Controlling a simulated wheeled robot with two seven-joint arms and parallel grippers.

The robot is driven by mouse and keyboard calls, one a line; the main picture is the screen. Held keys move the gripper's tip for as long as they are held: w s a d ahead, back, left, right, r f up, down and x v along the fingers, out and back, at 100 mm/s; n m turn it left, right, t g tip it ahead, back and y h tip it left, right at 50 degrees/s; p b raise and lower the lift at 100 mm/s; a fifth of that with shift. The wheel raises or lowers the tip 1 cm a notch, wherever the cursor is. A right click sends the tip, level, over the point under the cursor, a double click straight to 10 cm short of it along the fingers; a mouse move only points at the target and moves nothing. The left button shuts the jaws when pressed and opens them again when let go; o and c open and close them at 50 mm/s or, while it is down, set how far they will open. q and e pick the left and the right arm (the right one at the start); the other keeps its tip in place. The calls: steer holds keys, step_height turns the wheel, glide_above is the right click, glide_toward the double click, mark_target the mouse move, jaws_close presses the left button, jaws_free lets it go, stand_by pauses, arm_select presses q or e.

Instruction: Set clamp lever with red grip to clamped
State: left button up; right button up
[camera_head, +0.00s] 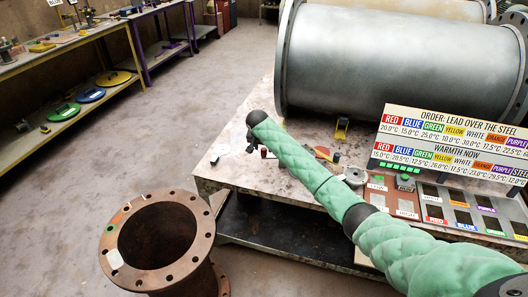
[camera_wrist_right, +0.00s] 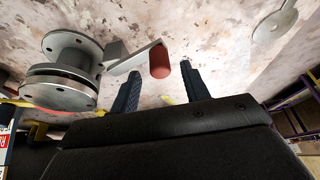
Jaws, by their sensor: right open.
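The clamp lever (camera_wrist_right: 136,60) is a flat grey metal bar, seen in the right wrist view, and it runs from a round flanged metal body (camera_wrist_right: 60,85) to an upright red grip (camera_wrist_right: 160,62). My right gripper (camera_wrist_right: 161,72) is open, with one dark finger on each side of the red grip in the picture. I cannot tell whether either finger touches it. In the head view my right gripper (camera_head: 251,143) is small and dark at the end of the green-sleeved arm, over the worktable, and the lever is hard to make out there. My left gripper is not in view.
The worktable (camera_head: 225,170) carries a large steel pipe (camera_head: 400,60), a sign board (camera_head: 450,150) and a panel of coloured labels (camera_head: 400,205). A rusty flanged pipe (camera_head: 113,230) stands on the floor at front left. A shelf bench (camera_head: 75,45) runs along the left wall.

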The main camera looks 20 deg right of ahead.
mark_target(264, 149)
steer(key=x, duration=0.4)
steer(key=shift+w+d+f+p, duration=0.1)
steer(key=shift+f+p, duration=0.1)
steer(key=shift+p, duration=0.1)
steer(key=shift+f, duration=0.1)
steer(key=shift+c, duration=1.1)
steer(key=c, duration=0.4)
steer(key=shift+c, duration=1.4)
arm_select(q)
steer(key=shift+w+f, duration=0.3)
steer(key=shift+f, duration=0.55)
arm_select(e)
jaws_close()
